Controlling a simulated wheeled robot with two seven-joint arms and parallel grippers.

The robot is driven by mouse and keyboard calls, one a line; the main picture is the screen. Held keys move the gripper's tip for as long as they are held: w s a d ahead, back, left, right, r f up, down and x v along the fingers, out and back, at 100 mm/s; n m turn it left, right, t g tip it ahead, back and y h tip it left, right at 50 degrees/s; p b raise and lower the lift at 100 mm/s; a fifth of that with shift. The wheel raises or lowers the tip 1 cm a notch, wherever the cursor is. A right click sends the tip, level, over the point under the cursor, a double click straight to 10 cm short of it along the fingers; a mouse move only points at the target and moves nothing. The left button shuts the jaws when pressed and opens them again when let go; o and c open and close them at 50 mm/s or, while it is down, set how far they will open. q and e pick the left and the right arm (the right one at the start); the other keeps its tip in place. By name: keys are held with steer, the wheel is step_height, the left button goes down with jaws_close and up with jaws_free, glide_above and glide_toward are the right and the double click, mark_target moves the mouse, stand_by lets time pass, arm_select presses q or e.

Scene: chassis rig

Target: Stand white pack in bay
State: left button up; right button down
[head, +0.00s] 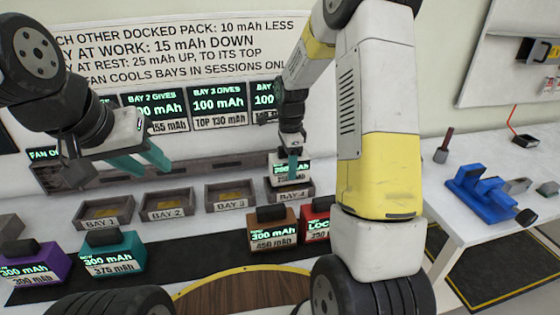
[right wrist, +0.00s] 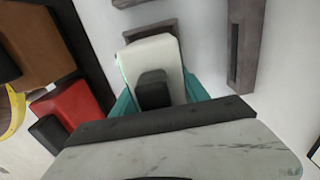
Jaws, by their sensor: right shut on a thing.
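The white pack (head: 282,171) with a lit green display is at the rightmost bay (head: 301,191), to the right of BAY 3. My right gripper (head: 293,164) is shut on the pack from above. In the right wrist view the white pack (right wrist: 143,60) with its dark handle (right wrist: 153,90) is between my teal fingers, the bay tray (right wrist: 172,27) showing around its far end. The pack looks upright in or just over the tray; I cannot tell if it touches the floor. My left gripper (head: 150,166) is open and empty above BAY 1 and BAY 2.
BAY 1 (head: 84,222), BAY 2 (head: 148,213) and BAY 3 (head: 251,201) are empty. Purple (head: 50,262), teal (head: 128,254), brown (head: 284,238) and red (head: 311,233) packs stand on a dark mat in front. A side table at right holds a blue rack (head: 480,190).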

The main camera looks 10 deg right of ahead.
steer(key=shift+f, duration=1.05)
steer(key=shift+f, duration=0.15)
steer(key=c, duration=0.6)
jaws_free()
